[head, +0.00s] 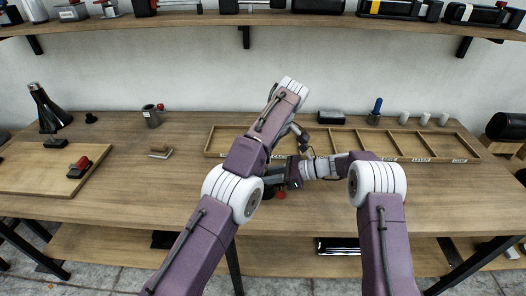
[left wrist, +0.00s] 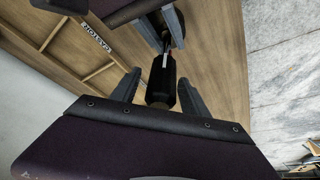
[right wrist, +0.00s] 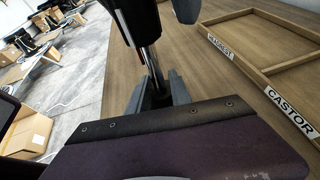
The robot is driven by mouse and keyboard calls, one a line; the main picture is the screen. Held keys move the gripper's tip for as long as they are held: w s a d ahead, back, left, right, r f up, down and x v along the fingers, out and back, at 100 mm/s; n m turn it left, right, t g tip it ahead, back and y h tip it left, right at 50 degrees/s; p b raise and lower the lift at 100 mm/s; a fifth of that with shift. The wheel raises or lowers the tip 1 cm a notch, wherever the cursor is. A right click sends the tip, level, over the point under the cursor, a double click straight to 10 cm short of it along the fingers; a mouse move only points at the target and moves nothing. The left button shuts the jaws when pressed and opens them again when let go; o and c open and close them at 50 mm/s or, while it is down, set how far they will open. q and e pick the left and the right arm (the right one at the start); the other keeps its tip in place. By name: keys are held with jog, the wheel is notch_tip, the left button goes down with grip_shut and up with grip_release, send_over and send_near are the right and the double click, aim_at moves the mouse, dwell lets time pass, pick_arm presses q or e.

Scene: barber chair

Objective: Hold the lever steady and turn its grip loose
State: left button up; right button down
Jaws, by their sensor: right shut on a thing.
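The lever is a shiny metal rod (right wrist: 152,66) with a thick black grip (left wrist: 161,80) on its end. My right gripper (right wrist: 157,82) is shut on the rod, below the grip in the right wrist view. In the left wrist view my left gripper (left wrist: 160,90) is open, with one finger on each side of the black grip and a visible gap beside it. The right gripper's fingers (left wrist: 166,28) show at the top of that view, around the rod. In the head view my arms cover most of the lever.
A shallow wooden tray (head: 399,156) with labelled compartments lies behind my arms. A board (head: 40,163) with a red-and-black part (head: 79,167) on it is at the left. A small block (head: 160,152) and a metal cup (head: 152,117) stand left of centre. The front left tabletop is clear.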

dwell(0.6)
pick_arm(q)
jog(key=m, duration=0.2)
jog(key=m+h, duration=0.1)
jog(key=m, duration=0.1)
jog(key=shift+d+m+t+h, duration=0.1)
jog(key=shift+m+t+h, duration=0.2)
jog(key=shift+t, duration=0.1)
jog(key=m, duration=0.1)
jog(key=m+h, duration=0.1)
jog(key=m, duration=0.3)
jog(key=shift+w+d+h, duration=0.15)
jog(key=shift+d+h, duration=0.1)
jog(key=shift+h, duration=0.15)
jog(key=a+v, duration=0.3)
jog(key=v, duration=1.1)
jog(key=s+a+f+n+g, duration=0.1)
jog(key=s+a+f+g, duration=0.1)
jog(key=s+a+f, duration=0.8)
jog(key=s+a+f+g, duration=0.1)
jog(key=s+a+f, duration=0.2)
jog(key=s+f, duration=1)
notch_tip(320, 180, down, 2)
jog(key=shift+s+f+g, duration=0.2)
jog(key=shift+s+g, duration=0.15)
jog(key=shift+g, duration=0.05)
